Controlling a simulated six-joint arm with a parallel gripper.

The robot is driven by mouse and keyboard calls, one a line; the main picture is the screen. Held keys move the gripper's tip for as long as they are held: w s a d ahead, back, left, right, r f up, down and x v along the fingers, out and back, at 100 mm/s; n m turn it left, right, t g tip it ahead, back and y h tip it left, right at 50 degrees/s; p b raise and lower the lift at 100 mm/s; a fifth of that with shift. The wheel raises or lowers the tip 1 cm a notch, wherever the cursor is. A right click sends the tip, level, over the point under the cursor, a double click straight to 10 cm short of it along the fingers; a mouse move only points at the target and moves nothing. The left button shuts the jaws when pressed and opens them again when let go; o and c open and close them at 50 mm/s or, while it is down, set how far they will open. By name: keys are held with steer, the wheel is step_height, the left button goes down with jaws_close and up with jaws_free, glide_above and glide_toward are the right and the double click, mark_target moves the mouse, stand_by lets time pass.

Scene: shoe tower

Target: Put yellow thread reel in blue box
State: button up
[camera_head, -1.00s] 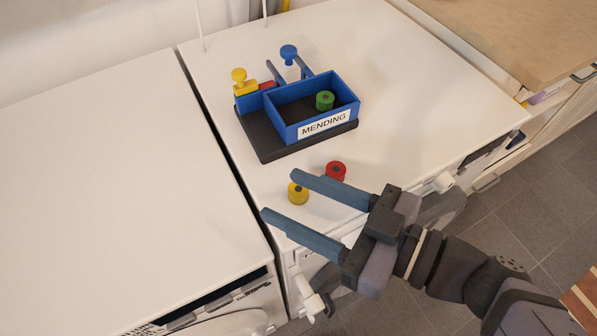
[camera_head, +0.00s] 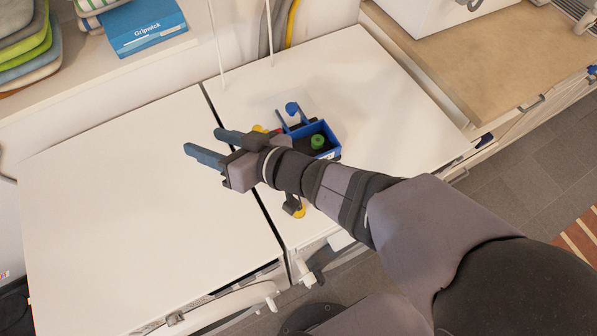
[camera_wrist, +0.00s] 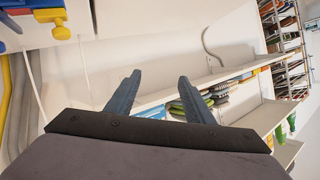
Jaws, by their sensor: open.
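The blue box (camera_head: 333,154) stands on the right white top, with a green thread reel (camera_head: 318,141) in it. My arm covers its left and front parts. The yellow thread reel (camera_head: 300,211) shows just below my forearm, near the front of the right white top, partly covered. My gripper (camera_head: 202,143) is open and empty, raised over the left white top, left of the box. Its two blue-grey fingers point left and away from the yellow reel. In the wrist view the open fingers (camera_wrist: 155,95) have nothing between them.
A blue knob (camera_head: 292,108) stands up behind the box, and a yellow piece (camera_head: 259,128) shows beside my wrist. A shelf with folded cloths and a blue carton (camera_head: 146,28) runs along the back left. The left white top (camera_head: 120,215) is clear.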

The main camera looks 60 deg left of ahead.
steer(key=w+a+f+m+t+h, duration=0.1)
steer(key=w+f+m+t+h, duration=0.1)
steer(key=w+f+m+t, duration=0.35)
steer(key=w+a+f+m+t+h, duration=0.1)
steer(key=w+f+m+t+h, duration=0.15)
steer(key=w+m, duration=0.45)
steer(key=d+f+m+h, duration=0.1)
steer(key=d+h, duration=0.1)
steer(key=d, duration=0.3)
steer(key=d+f+m+h, duration=0.1)
steer(key=d+m+h, duration=0.1)
steer(key=d, duration=0.3)
steer(key=s+d+f+m+h, duration=0.1)
steer(key=d+m+h, duration=0.1)
steer(key=d+h, duration=0.1)
steer(key=shift+d+f+g+h, duration=0.15)
steer(key=shift+d+g, duration=0.05)
steer(key=shift+d, duration=0.25)
steer(key=shift+d+f+g+h, duration=0.1)
steer(key=shift+d+f+g, duration=0.1)
steer(key=shift+d, duration=0.25)
steer(key=shift+a+f+p, duration=0.1)
steer(key=shift+f+p, duration=1.35)
steer(key=shift+f, duration=2.2)
steer(key=c, duration=1.2)
steer(key=shift+r, duration=0.1)
step_height(320, 180, up, 10)
steer(key=b, duration=0.2)
steer(key=shift+b, duration=0.35)
